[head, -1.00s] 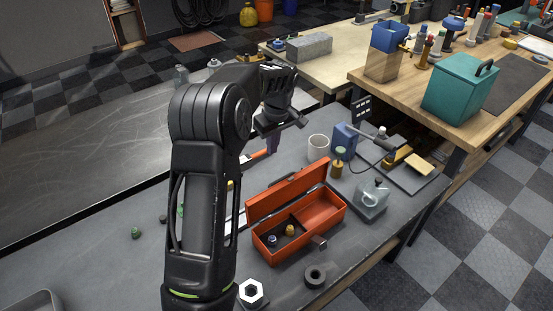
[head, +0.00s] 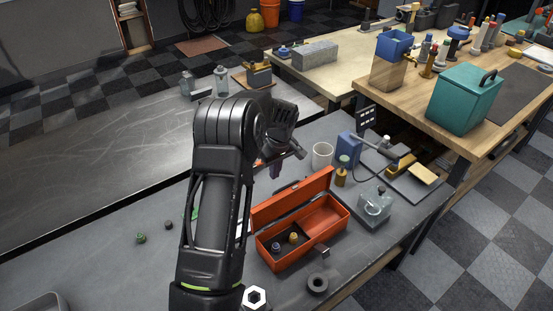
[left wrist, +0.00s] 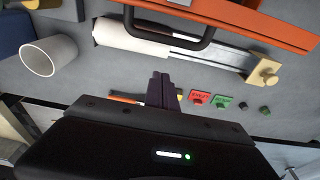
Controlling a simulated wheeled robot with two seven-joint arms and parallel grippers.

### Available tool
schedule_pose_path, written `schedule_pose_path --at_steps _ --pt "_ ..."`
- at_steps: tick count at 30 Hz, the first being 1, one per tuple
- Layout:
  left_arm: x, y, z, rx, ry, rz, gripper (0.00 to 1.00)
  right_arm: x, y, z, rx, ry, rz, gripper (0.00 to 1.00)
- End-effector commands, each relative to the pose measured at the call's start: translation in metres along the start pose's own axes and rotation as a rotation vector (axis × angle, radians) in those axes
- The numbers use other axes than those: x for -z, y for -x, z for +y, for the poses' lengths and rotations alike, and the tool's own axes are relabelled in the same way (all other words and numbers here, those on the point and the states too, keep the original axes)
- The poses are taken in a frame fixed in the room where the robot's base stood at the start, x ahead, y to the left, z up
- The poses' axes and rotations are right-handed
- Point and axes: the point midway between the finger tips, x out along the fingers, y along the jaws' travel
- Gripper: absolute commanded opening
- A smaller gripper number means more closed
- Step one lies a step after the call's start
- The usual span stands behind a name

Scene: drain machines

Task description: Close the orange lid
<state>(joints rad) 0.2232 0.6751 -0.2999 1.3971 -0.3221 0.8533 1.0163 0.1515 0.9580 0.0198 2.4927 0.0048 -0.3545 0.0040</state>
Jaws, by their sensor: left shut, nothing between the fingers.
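The orange toolbox (head: 318,244) stands on the grey bench, its lid (head: 292,201) open and standing up along the far long side. Two small parts lie in the box's left compartment. The lid's outer face and black handle (left wrist: 168,36) show along the top of the left wrist view, where the lid edge (left wrist: 255,20) runs off the frame. My left gripper (head: 275,173) is behind the lid, apart from it, shut and empty. Its dark closed fingers also show in the left wrist view (left wrist: 160,88). My right gripper is not in view.
A white mug (head: 322,155), blue box (head: 348,147) and brass-coloured bottle (head: 342,176) stand beyond the toolbox. A clear-grey block (head: 375,206) is at its right, a dark ring (head: 317,281) in front. A white roll (left wrist: 130,40) lies behind the lid.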

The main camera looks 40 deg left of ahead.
Motion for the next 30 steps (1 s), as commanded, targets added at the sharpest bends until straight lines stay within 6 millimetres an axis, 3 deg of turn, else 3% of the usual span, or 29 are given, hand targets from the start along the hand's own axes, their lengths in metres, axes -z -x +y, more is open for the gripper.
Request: schedule_pose_path --at_steps 2,7,12,30 --pt "0.0 -0.015 -0.001 0.003 0.0 -0.002 0.0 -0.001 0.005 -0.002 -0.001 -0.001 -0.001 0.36" --pt "-0.024 -0.004 0.001 -0.001 -0.003 -0.001 0.0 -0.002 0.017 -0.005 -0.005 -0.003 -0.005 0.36" --pt "-0.035 -0.003 0.001 -0.002 -0.002 0.001 0.0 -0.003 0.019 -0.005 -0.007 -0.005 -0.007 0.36" --pt "-0.041 -0.003 0.001 -0.001 -0.003 0.023 0.0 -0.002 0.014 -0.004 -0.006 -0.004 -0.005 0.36"
